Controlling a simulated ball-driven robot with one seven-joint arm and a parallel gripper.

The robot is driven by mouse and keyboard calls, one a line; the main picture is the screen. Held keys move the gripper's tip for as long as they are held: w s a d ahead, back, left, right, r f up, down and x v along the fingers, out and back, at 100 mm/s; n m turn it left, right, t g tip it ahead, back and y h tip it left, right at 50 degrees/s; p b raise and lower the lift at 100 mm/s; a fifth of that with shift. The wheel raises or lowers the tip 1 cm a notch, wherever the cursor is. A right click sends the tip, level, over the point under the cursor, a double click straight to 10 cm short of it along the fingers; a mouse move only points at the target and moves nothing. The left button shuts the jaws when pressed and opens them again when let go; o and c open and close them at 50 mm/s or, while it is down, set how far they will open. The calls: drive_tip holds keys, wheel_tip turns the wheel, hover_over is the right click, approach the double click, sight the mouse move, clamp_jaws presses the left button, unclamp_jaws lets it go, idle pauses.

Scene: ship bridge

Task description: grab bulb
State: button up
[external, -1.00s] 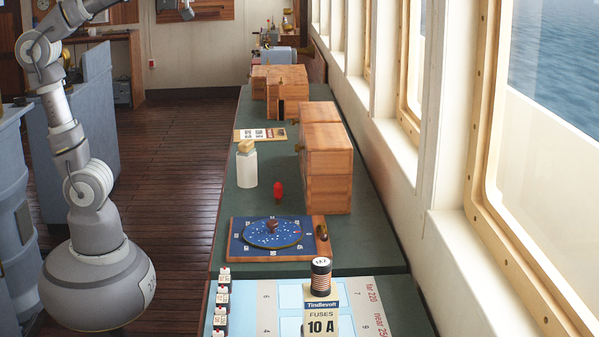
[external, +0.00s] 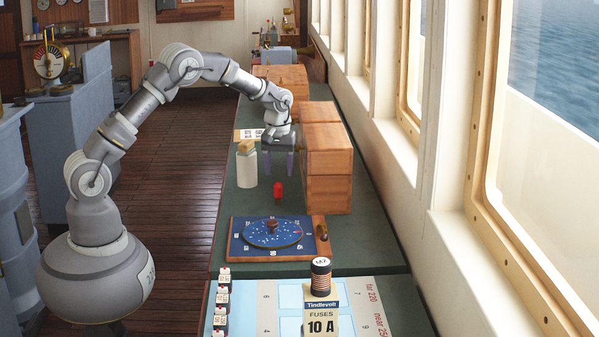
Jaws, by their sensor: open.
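The bulb appears to be the small red rounded thing (external: 278,191) on the green counter (external: 226,205), between a bottle and a wooden box. My gripper (external: 279,168) hangs pointing down, its two purple-grey fingers spread apart with nothing between them. In the picture its fingertips are just above the red bulb. How far apart they are in depth is hard to tell. The bulb stands clear of the fingers and is fully visible.
A corked glass bottle (external: 247,165) stands close to the left of my gripper. Stacked wooden boxes (external: 328,170) stand close on the right. A blue star-chart board (external: 250,250) lies in front, with a fuse canister (external: 321,277) nearer. Windows line the right side.

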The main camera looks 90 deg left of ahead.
sight(278, 185)
wheel_tip(278, 185, down, 8)
drive_tip(key=b, duration=0.3)
drive_tip(key=shift+s+f, duration=0.1)
drive_tip(key=shift+f, duration=0.15)
drive_tip(key=shift+d+r, duration=0.1)
drive_tip(key=shift+r, duration=0.05)
drive_tip(key=shift+c, duration=0.6)
drive_tip(key=c, duration=1)
